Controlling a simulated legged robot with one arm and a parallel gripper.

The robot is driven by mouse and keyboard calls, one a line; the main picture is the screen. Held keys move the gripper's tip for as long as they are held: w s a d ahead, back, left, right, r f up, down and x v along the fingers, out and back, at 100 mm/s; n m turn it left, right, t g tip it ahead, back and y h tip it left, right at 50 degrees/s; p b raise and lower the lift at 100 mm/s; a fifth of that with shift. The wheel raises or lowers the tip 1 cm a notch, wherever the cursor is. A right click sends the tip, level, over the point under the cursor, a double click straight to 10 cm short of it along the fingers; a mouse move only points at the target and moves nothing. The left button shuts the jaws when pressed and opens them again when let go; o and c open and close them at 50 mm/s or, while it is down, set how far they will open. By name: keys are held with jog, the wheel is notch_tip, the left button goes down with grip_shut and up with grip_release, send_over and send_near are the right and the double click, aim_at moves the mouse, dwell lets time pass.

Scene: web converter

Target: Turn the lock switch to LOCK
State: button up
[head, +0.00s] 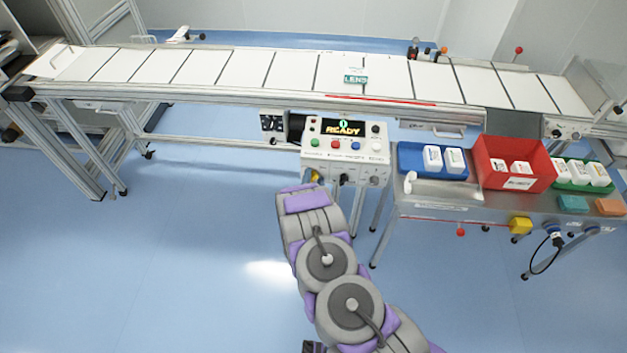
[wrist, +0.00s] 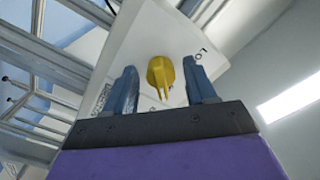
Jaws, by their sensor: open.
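The lock switch is a yellow knob (wrist: 161,75) on the white face of the control box (wrist: 150,32) in the wrist view. The letters "LO" show on the box to the right of the knob; the rest of the label is cut off or hidden. My gripper (wrist: 163,84) is open, with one blue-grey finger on each side of the knob. A gap shows on the left of the knob and a smaller one on the right; I cannot tell if either finger touches. In the head view a bit of yellow (head: 316,177) shows at the box's lower left, by my arm's end.
The control box also shows in the head view (head: 317,152), with colored buttons and a display (head: 342,128) reading READY. The conveyor (head: 235,70) runs behind it. A steel table with a blue tray (head: 410,163) and a red bin (head: 493,181) stands right. The floor at left is clear.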

jog(key=c, duration=1)
jog(key=shift+c, duration=0.2)
jog(key=shift+n, duration=0.3)
jog(key=n+p, duration=0.2)
jog(key=shift+n, duration=0.4)
jog(key=n+p, duration=0.2)
jog(key=n, duration=0.3)
jog(key=shift+a, duration=0.1)
jog(key=n+p, duration=0.1)
jog(key=n, duration=0.4)
jog(key=shift+a+p, duration=0.1)
jog(key=shift+p, duration=0.3)
jog(key=shift+a+n, duration=0.1)
jog(key=shift+n, duration=2.2)
